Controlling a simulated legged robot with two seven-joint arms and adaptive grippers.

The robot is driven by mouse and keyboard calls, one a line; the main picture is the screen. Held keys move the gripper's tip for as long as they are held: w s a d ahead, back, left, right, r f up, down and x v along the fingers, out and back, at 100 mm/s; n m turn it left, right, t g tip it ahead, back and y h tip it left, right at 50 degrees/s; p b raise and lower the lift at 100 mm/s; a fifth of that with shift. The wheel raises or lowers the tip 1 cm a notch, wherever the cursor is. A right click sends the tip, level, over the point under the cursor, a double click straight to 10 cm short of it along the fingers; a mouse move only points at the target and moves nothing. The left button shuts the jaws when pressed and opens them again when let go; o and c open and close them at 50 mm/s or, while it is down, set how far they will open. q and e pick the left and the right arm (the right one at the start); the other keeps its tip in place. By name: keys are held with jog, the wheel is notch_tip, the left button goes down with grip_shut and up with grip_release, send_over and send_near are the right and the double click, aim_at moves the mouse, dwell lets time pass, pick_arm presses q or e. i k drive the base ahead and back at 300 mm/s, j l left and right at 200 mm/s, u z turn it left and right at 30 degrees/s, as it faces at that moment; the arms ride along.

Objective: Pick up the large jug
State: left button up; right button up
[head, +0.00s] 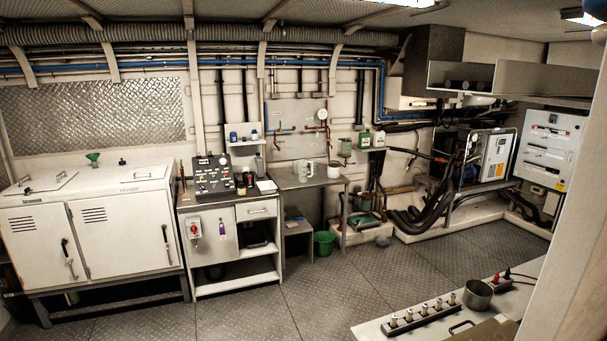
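A pale jug (305,171), the larger of two light vessels, stands upright on a grey metal table (285,184) against the back wall. A smaller white vessel (333,170) stands just to its right, close beside it. The two are small in the view, so handles and markings are hard to make out. Neither of my grippers is in view, and nothing of mine is near the jug.
A control-panel cabinet (243,240) stands left of the table, and a white chiller chest (120,230) is further left. A green bucket (324,244) sits on the floor below the table. A bench (380,333) holds a metal pot (477,294) at the front right. The middle floor is clear.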

aim_at(302, 164)
jog(key=i+j+u, duration=0.6)
jog(key=i, duration=0.45)
jog(key=i+z, duration=0.15)
jog(key=i, duration=0.4)
jog(key=i+j+z, duration=0.1)
jog(key=i, duration=0.4)
jog(key=i+j+z, duration=0.15)
jog(key=i, duration=0.4)
jog(key=i+j+z, duration=0.1)
jog(key=i+j, duration=0.15)
jog(key=i, duration=0.25)
jog(key=i+l+z, duration=0.2)
jog(key=i+z, duration=0.65)
jog(key=i, duration=0.15)
jog(key=i+z, duration=0.45)
jog(key=i+j+z, duration=0.4)
jog(key=i+l, duration=0.1)
jog(key=i, duration=0.9)
jog(key=i+l, duration=0.1)
jog(key=i, duration=0.9)
jog(key=i+u, duration=0.3)
jog(key=i, duration=0.25)
jog(key=i+l+u, duration=0.15)
jog(key=i+u, duration=0.15)
jog(key=i, duration=0.2)
